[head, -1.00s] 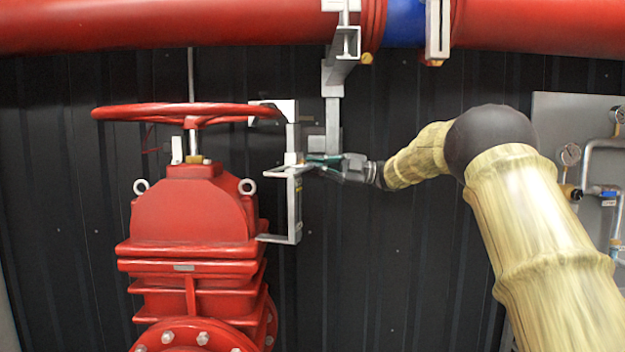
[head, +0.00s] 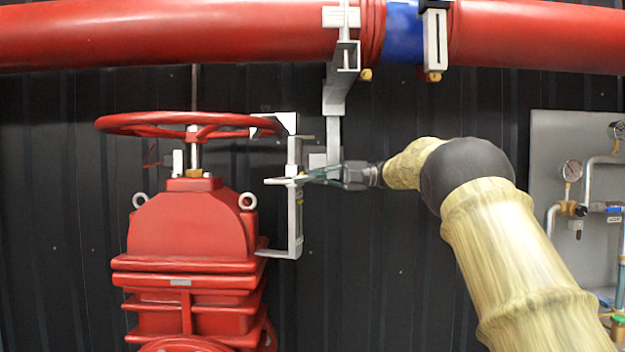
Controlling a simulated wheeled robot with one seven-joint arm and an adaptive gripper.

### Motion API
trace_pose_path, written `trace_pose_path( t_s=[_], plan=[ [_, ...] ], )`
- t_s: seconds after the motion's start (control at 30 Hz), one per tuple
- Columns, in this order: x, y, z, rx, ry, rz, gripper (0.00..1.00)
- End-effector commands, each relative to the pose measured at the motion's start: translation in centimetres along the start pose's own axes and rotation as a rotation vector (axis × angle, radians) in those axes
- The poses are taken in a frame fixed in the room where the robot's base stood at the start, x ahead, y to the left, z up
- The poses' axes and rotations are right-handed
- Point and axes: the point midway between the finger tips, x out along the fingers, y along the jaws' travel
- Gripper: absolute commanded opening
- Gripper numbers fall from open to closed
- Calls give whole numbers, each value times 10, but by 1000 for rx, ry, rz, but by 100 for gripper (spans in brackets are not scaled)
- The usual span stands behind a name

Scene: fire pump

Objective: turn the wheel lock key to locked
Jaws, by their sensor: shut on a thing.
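The red handwheel (head: 150,123) sits level on top of a red valve body (head: 190,225). A grey metal lock bracket (head: 295,220) stands at the right of the valve, reaching up towards the wheel's right rim. My gripper (head: 318,174) comes in from the right with its fingertips at the bracket's upper part, just below the wheel's height. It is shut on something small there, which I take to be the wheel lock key. The key itself is hidden by the fingers and too small to make out, so I cannot tell its angle.
A red pipe (head: 190,33) with a blue band (head: 403,24) runs across the top. A grey pipe support (head: 335,120) hangs down close behind my gripper. A grey panel (head: 555,140) with gauges and pipes is at the right. Dark ribbed wall fills the back.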

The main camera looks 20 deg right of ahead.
Motion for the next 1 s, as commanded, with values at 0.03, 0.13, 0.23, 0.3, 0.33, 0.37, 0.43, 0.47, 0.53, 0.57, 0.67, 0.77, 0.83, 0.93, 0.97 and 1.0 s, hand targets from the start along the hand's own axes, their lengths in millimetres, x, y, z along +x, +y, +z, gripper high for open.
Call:
trace_pose_path(
  t_s=[0.03, 0.13, 0.23, 0.3, 0.33, 0.37, 0.43, 0.47, 0.53, 0.57, 0.67, 0.77, 0.83, 0.93, 0.97, 1.0],
  plan=[
    [2, 6, 0, -9, -1, 4, 0],
    [2, 6, 0, -8, -1, 4, 0],
    [2, 6, 0, -8, -1, 4, 0],
    [2, 5, 0, -7, -1, 4, 13],
    [2, 5, 0, -7, -1, 3, 18],
    [2, 5, 0, -7, -1, 3, 24],
    [2, 4, 0, -5, 0, 2, 27],
    [2, 3, 0, -4, 0, 2, 27],
    [2, 2, 0, -3, 0, 1, 27],
    [2, 2, 0, -3, 0, 1, 27],
    [0, 1, 0, -2, 0, 0, 27],
    [0, 1, 0, -1, -1, 0, 27],
    [-1, 0, 0, -1, -1, 0, 27],
    [-2, 0, 0, 0, -2, 0, 27],
    [-3, 0, 0, 0, -2, 0, 27],
    [-6, 0, 0, 0, -2, 0, 27]
  ],
)
